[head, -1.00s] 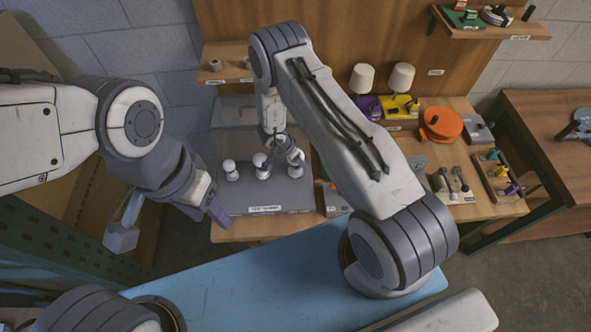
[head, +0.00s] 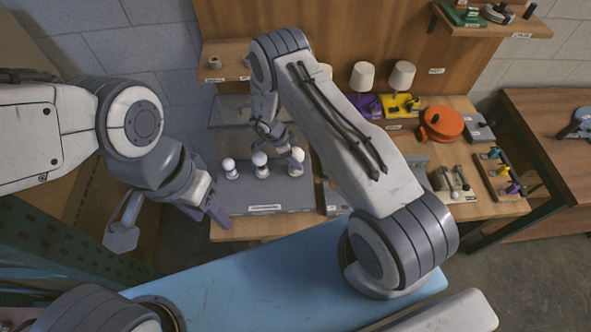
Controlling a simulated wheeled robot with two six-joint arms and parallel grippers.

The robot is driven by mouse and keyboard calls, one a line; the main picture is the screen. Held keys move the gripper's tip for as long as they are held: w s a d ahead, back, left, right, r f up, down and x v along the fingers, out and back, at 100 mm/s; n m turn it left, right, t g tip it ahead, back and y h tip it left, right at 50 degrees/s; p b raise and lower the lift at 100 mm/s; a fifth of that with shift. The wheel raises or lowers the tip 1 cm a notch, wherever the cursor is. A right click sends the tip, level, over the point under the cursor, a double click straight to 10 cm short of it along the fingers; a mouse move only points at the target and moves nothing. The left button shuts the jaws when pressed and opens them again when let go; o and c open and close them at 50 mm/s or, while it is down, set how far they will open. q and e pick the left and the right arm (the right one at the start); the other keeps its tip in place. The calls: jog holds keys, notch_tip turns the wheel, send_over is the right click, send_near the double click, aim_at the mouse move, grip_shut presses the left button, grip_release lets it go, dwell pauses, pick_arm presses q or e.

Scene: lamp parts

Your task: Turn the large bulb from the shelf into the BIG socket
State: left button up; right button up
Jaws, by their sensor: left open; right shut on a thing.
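A grey platform (head: 236,199) on the workbench carries white round bulbs in a row. The left bulb (head: 229,166) and the middle bulb (head: 260,161) stand upright. My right gripper (head: 284,146) reaches down at the right end of the row, shut on the white bulb (head: 297,155) there. Its fingers are small and partly hidden by the arm, and I cannot tell whether this bulb is seated. The socket mouths and label text are too small to make out. My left gripper (head: 211,208) is open and empty, left of the platform's front corner.
A wall shelf (head: 228,52) at upper left holds a small round part (head: 214,62). Two white lampshades (head: 403,75), an orange disc (head: 441,122) and a tray of coloured parts (head: 499,178) stand on the right. A blue surface (head: 260,275) lies in front.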

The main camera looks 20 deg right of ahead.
dwell(0.3)
jog(key=m+g+b, duration=0.1)
jog(key=m, duration=0.1)
jog(key=m+g+y+b, duration=0.1)
jog(key=m+b, duration=0.1)
jog(key=m, duration=0.1)
jog(key=shift+f, duration=0.15)
jog(key=shift+m+g+b, duration=0.3)
jog(key=shift+m+b, duration=0.35)
jog(key=shift+m, duration=0.45)
jog(key=o, duration=1)
